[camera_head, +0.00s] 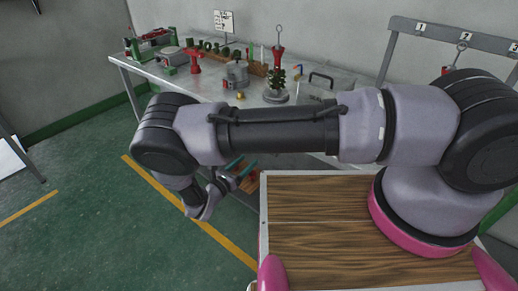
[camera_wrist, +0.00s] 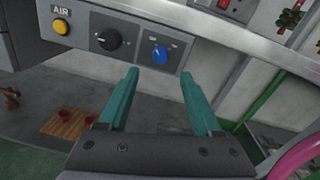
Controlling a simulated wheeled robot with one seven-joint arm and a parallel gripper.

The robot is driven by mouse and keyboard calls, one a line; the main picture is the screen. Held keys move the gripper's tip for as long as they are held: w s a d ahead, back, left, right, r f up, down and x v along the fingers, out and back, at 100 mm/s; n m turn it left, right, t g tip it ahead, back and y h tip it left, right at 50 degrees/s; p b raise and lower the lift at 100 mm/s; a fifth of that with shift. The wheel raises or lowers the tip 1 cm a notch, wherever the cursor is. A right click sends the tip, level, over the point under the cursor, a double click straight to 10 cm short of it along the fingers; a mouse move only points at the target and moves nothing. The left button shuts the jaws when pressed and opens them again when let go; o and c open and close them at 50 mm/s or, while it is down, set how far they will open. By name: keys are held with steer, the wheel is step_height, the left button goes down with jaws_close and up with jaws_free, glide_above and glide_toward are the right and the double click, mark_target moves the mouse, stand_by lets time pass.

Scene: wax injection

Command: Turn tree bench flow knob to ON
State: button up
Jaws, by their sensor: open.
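In the wrist view, a blue knob (camera_wrist: 160,55) and a larger black knob (camera_wrist: 108,39) sit on the grey front panel (camera_wrist: 80,30) under the bench edge. The small markings by them are too small to read, so I cannot tell which is the flow knob or its setting. My gripper (camera_wrist: 159,75) is open, its two teal fingers apart and empty. The blue knob shows just beyond the gap between the fingertips, with no visible contact. In the head view my gripper (camera_head: 240,168) is low in front of the bench (camera_head: 205,88); the knobs are hidden there.
A yellow button (camera_wrist: 61,27) under an AIR label is left of the knobs. A wooden board (camera_wrist: 70,123) with red cups lies below on the lower shelf. Red tools and a small tree (camera_head: 277,80) stand on the bench top. Green floor (camera_head: 90,200) is clear at left.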

steer(key=x, duration=0.8)
steer(key=shift+w+d, duration=0.1)
steer(key=shift+w, duration=0.05)
jaws_close()
